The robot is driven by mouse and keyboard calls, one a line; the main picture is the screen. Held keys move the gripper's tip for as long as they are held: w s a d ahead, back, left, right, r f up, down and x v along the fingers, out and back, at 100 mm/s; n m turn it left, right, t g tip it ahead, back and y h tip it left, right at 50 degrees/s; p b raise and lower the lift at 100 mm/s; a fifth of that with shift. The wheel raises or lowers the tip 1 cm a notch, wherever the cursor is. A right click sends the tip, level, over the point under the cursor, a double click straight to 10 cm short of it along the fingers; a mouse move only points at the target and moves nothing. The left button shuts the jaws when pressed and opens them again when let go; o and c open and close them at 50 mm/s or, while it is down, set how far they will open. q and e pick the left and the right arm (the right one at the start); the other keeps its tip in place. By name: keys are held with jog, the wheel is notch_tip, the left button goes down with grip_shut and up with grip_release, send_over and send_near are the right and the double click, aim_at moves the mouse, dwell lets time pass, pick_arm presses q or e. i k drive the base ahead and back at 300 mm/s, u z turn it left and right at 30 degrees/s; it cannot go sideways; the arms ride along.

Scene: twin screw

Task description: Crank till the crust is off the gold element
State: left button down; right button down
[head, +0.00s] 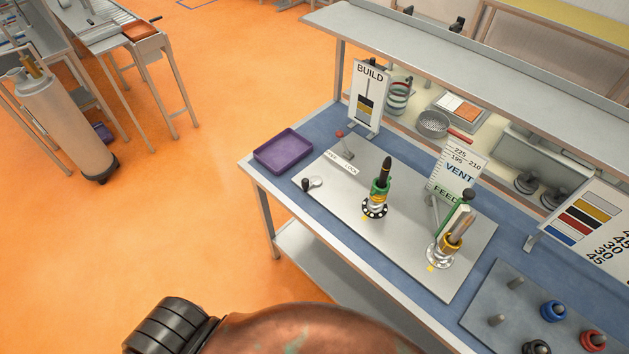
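A metal plate (345,210) lies on the blue-topped bench. At its left front is a small crank-like part with a black knob (306,185). Near the plate's middle stands an upright assembly (381,184) with a dark pointed tip, green body and yellow band above a black dotted disc (375,208). To its right a metal cylinder rises from a gold collar (451,241) on a silvery base, beside a green upright part (454,214). I cannot tell which gold part is the gold element, nor make out any crust. Neither of my grippers is in view.
A purple tray (283,151) sits at the bench's left corner. A red-knobbed lever (341,138) stands behind the plate. BUILD (369,95) and VENT/FEED (456,170) signs stand at the back. A grey pegboard (530,310) with coloured rings is at right. A shelf overhangs the back.

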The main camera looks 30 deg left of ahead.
aim_at(316, 181)
jog(key=u, duration=0.5)
jog(key=k, duration=0.6)
jog(key=u, duration=0.9)
jog(key=i, duration=1.1)
jog(key=z, duration=0.5)
